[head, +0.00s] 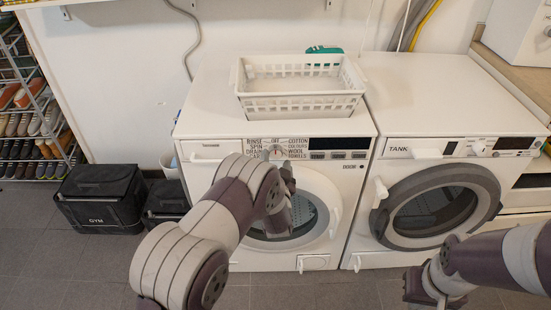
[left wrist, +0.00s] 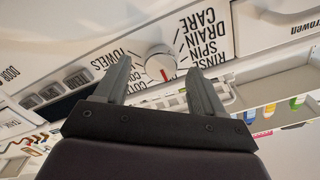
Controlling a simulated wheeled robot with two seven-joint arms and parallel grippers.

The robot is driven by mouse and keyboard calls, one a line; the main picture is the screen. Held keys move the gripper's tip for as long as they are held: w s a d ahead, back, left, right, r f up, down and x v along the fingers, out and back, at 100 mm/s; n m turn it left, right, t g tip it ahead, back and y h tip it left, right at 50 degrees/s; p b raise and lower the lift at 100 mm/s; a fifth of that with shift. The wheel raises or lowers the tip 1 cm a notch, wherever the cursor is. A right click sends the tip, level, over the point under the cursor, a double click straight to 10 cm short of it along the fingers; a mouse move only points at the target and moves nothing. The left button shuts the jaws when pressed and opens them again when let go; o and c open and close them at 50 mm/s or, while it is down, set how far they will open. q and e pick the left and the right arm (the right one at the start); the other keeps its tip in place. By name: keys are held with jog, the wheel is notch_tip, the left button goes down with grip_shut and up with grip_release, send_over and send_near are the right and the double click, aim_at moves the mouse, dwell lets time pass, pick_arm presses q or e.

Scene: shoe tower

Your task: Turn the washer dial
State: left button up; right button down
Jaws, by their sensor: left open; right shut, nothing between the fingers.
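The washer dial is a round white knob (left wrist: 160,62) with a red mark, ringed by printed programme names. In the head view the dial (head: 277,151) sits on the panel of the left washer (head: 205,182), just above my left gripper (head: 284,168). My left gripper also shows in the left wrist view (left wrist: 156,75), its two dark fingers open. The dial appears between the fingertips there; I cannot tell whether they touch it. The arm hides part of the washer front. My right gripper (head: 415,287) is shut and empty at the lower right, in front of the right machine.
A white basket (head: 300,104) stands on the left washer. A second machine marked TANK (head: 440,205) stands right beside it. Black boxes (head: 103,197) and a shoe rack (head: 40,130) are at the left. Grey floor in front looks clear.

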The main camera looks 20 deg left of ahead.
pick_arm(q)
jog(key=v, duration=1)
jog(key=shift+s+p, duration=0.35)
jog(key=shift+s, duration=0.05)
jog(key=shift+d+r, duration=0.1)
